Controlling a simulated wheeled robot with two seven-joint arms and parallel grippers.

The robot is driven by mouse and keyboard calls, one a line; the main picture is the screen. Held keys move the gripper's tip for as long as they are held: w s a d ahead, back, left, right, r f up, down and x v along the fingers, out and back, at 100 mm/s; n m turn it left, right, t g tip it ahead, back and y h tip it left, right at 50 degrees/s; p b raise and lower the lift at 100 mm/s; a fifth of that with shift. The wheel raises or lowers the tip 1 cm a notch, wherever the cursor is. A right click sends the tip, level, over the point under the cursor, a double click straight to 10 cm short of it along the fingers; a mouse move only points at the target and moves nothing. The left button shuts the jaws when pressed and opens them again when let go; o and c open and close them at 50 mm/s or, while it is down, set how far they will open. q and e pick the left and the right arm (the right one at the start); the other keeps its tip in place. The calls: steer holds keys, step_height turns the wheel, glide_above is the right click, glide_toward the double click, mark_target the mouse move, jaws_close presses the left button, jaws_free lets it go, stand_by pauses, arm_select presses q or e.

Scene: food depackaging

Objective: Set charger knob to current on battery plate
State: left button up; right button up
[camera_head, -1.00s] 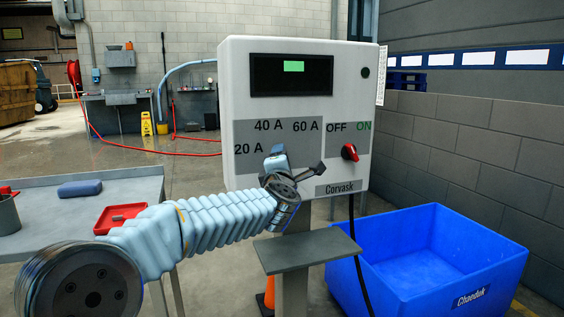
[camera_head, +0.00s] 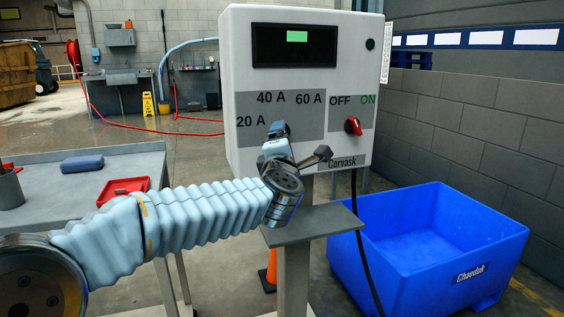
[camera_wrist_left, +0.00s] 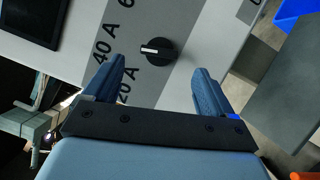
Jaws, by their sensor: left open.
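The charger (camera_head: 235,157) is a white box with a display, 20 A, 40 A and 60 A labels on a grey panel (camera_head: 245,105), and a red OFF/ON switch (camera_head: 353,126). The round black charger knob (camera_wrist_left: 165,55) shows in the left wrist view; its white pointer aims left, roughly toward 40 A. My left gripper (camera_head: 298,143) is open in front of the panel and hides the knob in the head view. In the left wrist view the fingers (camera_wrist_left: 160,70) lie either side of the knob's line, apart from it. I cannot make out a battery plate. My right gripper is out of view.
A grey shelf (camera_head: 312,222) juts out below the charger. A blue bin (camera_head: 480,240) stands at the right. A grey table (camera_head: 60,210) with a red tray (camera_head: 112,196) and blue case (camera_head: 82,165) is at the left. A black cable hangs below the charger.

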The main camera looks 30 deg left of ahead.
arm_select(q)
steer(key=v, duration=0.6)
steer(key=shift+s+d+b, duration=0.2)
steer(key=shift+s+b, duration=0.15)
steer(key=shift+s, duration=0.05)
